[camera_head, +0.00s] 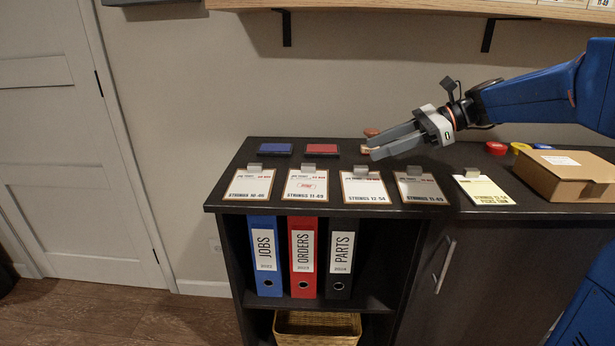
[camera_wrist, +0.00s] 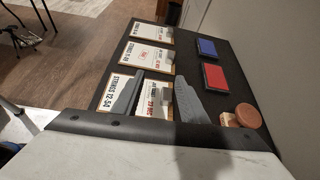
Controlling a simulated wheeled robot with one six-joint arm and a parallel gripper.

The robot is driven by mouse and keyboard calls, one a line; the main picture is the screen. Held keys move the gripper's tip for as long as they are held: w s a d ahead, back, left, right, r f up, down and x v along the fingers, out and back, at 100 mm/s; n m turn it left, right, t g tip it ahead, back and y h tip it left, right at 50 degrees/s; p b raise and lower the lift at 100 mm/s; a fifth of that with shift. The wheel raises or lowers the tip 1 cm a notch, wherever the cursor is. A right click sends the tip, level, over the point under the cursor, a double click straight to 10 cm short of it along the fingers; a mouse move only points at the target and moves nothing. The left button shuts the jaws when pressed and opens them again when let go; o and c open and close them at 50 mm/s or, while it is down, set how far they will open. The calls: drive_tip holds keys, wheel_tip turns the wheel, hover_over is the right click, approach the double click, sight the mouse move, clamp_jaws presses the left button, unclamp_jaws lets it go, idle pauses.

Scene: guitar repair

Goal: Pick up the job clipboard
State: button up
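Several clipboards lie in a row on the dark cabinet top (camera_head: 232,208). From the left they are a "STRINGS 10-46" board (camera_head: 250,186), a red-stamped board (camera_head: 306,195), a "STRINGS 12-54" board (camera_head: 364,186) and another board (camera_head: 420,190). A cream sheet with a grey clip (camera_head: 483,192) lies further right. I cannot tell which one is the job clipboard. My gripper (camera_head: 370,151) is open and empty, above and behind the "STRINGS 12-54" board. In the wrist view my gripper (camera_wrist: 160,76) has its fingers apart, with the "STRINGS 12-54" board (camera_wrist: 122,86) beneath, partly hidden.
Blue (camera_head: 275,149) and red (camera_head: 322,149) ink pads and a wooden-handled stamp (camera_wrist: 248,115) lie at the back. A cardboard box (camera_head: 566,178) and small coloured tins (camera_head: 497,148) stand at the right. Binders (camera_head: 302,258) stand below. A shelf (camera_head: 400,10) hangs above.

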drive_tip(key=w, duration=0.1)
drive_tip(key=w+r, duration=0.1)
drive_tip(key=shift+w+a+m+y, duration=0.2)
drive_tip(key=shift+w+m+y, duration=0.15)
drive_tip(key=shift+m+y, duration=0.05)
approach(310, 164)
drive_tip(key=a, duration=0.3)
drive_tip(key=shift+s+a+f, duration=0.15)
drive_tip(key=shift+f, duration=0.05)
drive_tip(key=shift+f+x, duration=0.2)
drive_tip(key=shift+x, duration=1.1)
drive_tip(key=shift+f+x, duration=0.2)
drive_tip(key=shift+x, duration=1.15)
clamp_jaws()
